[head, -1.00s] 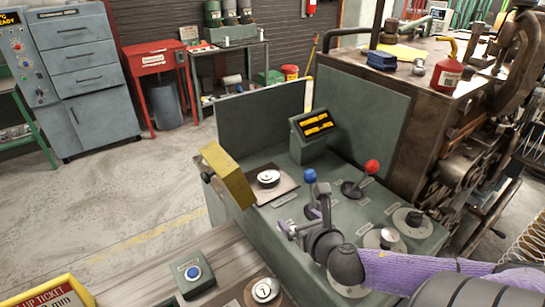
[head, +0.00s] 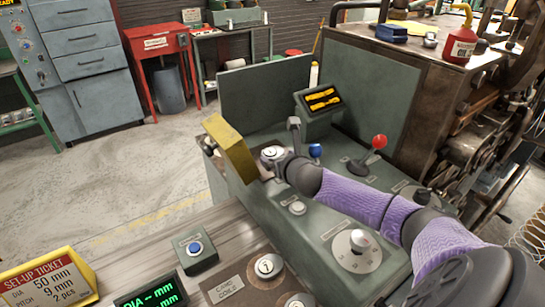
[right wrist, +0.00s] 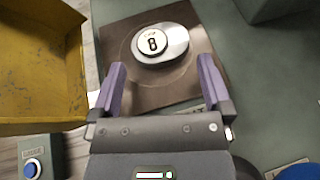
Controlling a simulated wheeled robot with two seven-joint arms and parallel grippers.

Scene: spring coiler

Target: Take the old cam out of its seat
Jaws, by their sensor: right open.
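The old cam (head: 270,153) is a silver disc with a white face, low in its seat on a brown plate (right wrist: 122,82). In the right wrist view the cam (right wrist: 160,43) shows the number 8 and lies just beyond the fingertips. My right gripper (head: 281,150) reaches over from the right. In the right wrist view my right gripper (right wrist: 162,78) is open, its purple-padded fingers apart and nothing between them. The cam lines up roughly with the gap between the fingers. My left gripper is not in view.
A yellow box-like cover (head: 230,148) stands close to the left of the seat. A blue-knobbed lever (head: 315,151) and red-knobbed lever (head: 379,142) rise to the right. A blue button box (head: 194,248) is in front.

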